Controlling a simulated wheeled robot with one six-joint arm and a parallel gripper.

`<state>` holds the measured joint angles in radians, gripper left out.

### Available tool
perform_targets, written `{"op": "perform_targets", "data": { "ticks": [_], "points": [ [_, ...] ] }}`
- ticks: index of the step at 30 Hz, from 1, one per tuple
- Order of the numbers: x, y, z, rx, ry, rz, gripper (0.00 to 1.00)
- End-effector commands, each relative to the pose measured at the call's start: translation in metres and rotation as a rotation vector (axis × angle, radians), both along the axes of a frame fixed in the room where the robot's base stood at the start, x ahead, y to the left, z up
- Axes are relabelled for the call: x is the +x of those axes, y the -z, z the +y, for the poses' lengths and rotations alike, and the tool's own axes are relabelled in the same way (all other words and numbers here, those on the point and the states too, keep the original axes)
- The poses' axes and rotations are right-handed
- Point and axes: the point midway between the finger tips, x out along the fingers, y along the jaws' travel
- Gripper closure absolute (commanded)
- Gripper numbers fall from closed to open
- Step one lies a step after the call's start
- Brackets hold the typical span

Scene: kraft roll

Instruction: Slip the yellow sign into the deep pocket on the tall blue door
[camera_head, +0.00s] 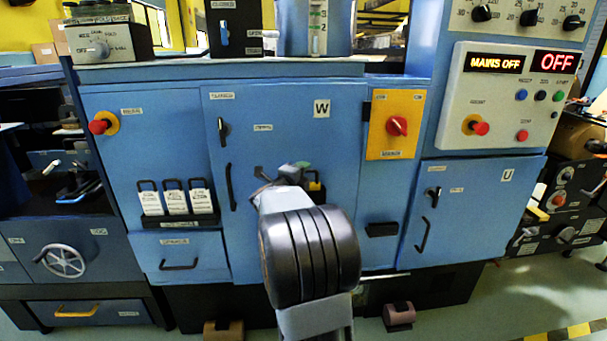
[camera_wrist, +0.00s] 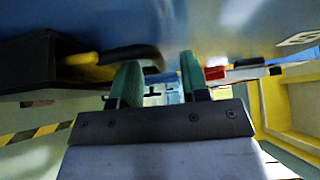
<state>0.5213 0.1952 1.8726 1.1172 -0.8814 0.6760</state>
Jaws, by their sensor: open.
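The tall blue door (camera_head: 345,150) marked W stands ahead in the head view. The yellow sign (camera_head: 316,196) shows as a small patch beside my gripper, mostly hidden by my arm. In the wrist view the yellow sign (camera_wrist: 82,58) shows as a sliver at the mouth of a black pocket (camera_wrist: 30,58), with a black loop handle (camera_wrist: 135,52) sticking out. My gripper (camera_head: 293,168) is in front of the door. Its green fingers (camera_wrist: 158,68) are apart with nothing visibly held between them; the loop is close to the left finger. How deep the sign sits is hidden.
White tags (camera_head: 175,201) with black loops stand in a rack on the left panel. A black door handle (camera_head: 229,187) is left of my gripper. A second black pocket (camera_head: 382,230) sits below the red rotary switch (camera_head: 397,126), right of the door.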

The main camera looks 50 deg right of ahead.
Motion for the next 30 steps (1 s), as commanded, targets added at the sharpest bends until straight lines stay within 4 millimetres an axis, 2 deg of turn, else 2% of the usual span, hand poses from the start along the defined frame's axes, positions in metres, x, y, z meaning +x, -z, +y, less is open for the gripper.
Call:
{"op": "perform_targets", "data": {
  "ticks": [18,24,30],
  "points": [
    [-0.031,-0.003,0.106,-0.001,-0.004,-0.001,0.59],
    [-0.036,-0.002,0.124,-0.001,-0.002,-0.001,0.59],
    [-0.038,-0.001,0.129,0.000,0.000,-0.001,0.59]
  ]
}}
